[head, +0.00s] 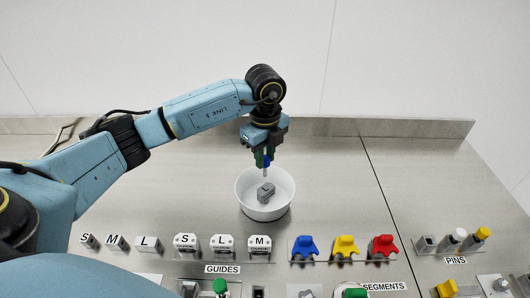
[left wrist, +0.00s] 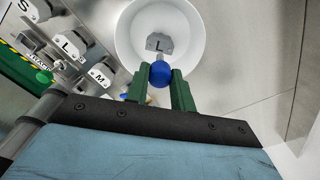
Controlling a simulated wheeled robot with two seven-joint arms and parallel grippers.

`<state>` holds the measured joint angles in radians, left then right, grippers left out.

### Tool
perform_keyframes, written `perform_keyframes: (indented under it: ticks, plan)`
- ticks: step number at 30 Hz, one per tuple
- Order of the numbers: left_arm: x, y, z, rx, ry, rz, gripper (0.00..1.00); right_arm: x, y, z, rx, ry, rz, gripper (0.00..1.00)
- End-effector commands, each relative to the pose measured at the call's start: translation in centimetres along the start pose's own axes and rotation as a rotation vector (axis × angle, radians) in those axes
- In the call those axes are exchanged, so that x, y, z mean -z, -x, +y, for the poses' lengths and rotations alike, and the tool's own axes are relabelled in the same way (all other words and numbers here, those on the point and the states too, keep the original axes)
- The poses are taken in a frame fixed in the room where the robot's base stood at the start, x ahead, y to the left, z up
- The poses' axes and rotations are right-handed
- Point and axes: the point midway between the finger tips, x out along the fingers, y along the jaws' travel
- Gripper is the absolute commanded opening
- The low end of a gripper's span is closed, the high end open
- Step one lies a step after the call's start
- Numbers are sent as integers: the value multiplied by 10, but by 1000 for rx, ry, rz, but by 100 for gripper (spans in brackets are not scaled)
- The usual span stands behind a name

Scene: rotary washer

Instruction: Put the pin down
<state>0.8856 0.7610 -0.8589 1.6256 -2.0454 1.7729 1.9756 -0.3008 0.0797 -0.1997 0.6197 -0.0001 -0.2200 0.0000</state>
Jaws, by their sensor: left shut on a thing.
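My left gripper (head: 264,158) is shut on a pin with a blue round head (left wrist: 161,74). In the head view the pin's pale shaft (head: 265,172) points down above the white bowl (head: 245,205). In the left wrist view the white bowl (left wrist: 130,36) lies beyond the green fingertips (left wrist: 161,88) of this gripper. A grey block (head: 265,193) sits inside the bowl; in the left wrist view it bears the letter L. Whether the pin's tip touches the block cannot be told. My right gripper is not in view.
A PINS holder (head: 455,243) with a white-topped and a yellow-topped pin stands at the right. Lettered guides (head: 223,243) and blue, yellow and red segments (head: 344,246) line the front. The steel table is clear around the bowl's back and sides.

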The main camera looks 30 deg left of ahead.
Motion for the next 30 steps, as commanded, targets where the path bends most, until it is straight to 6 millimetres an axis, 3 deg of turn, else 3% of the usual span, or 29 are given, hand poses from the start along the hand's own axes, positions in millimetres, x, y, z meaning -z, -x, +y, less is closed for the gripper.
perform_keyframes:
  ticks: [3, 9, 20, 21, 26, 30]
  plan:
    - [0, -19, 0, -1, 0, 1, 0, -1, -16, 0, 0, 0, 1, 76]
    - [0, -36, 0, 0, 0, 1, 0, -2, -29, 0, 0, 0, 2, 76]
    - [0, -38, 0, 1, 0, 0, 0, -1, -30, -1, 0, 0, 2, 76]
    - [0, -38, 0, 0, 0, 0, 29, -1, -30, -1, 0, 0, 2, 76]
    - [0, -38, 0, 0, -1, 0, 49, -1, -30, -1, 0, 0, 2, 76]
    - [0, -38, 0, 1, -1, 0, 49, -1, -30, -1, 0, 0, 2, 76]
